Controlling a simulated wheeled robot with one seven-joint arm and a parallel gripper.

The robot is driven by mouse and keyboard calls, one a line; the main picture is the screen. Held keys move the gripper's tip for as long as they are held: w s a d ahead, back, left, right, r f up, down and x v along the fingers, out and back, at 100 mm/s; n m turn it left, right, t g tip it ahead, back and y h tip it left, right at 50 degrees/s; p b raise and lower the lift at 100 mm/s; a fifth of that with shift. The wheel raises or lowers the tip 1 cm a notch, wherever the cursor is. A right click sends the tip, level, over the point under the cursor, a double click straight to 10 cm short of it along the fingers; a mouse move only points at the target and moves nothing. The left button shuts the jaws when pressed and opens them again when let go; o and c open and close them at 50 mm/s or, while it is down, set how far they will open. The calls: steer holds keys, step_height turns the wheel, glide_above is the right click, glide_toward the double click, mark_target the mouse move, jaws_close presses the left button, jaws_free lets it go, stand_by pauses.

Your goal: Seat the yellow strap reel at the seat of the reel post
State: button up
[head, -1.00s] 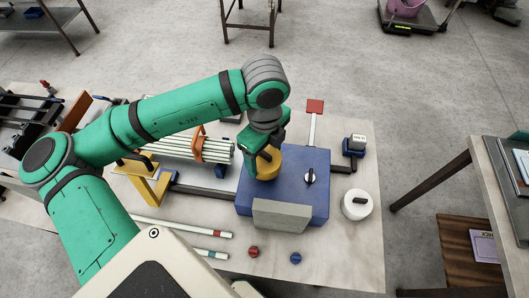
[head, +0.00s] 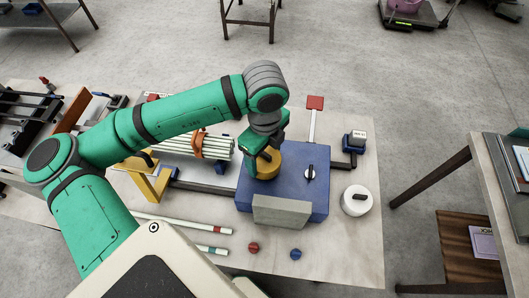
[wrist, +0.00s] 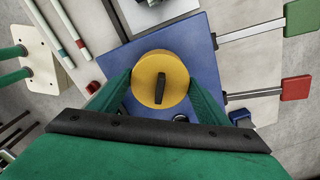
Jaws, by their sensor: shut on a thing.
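The yellow strap reel (head: 267,170) is a short yellow cylinder over the top of a blue box (head: 313,205). In the wrist view the reel (wrist: 147,66) shows from above, with a dark bar across its middle. My gripper (wrist: 160,82) is shut on the reel, one green finger on each side. In the head view my gripper (head: 264,158) covers part of the reel. I cannot tell whether the reel's underside touches the box. No reel post can be made out; anything under the reel is hidden.
A black-and-white knob (head: 310,173) is on the box, right of the reel. A grey block (head: 281,212) stands at its front. A white reel (head: 356,200) is on the table to the right. White rods (head: 180,145) lie left. Red (head: 253,247) and blue (head: 295,254) knobs lie in front.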

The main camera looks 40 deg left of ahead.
mark_target(264, 153)
steer(key=shift+f, duration=0.8)
steer(key=o, duration=1.3)
step_height(264, 153, up, 11)
steer(key=shift+f, duration=0.15)
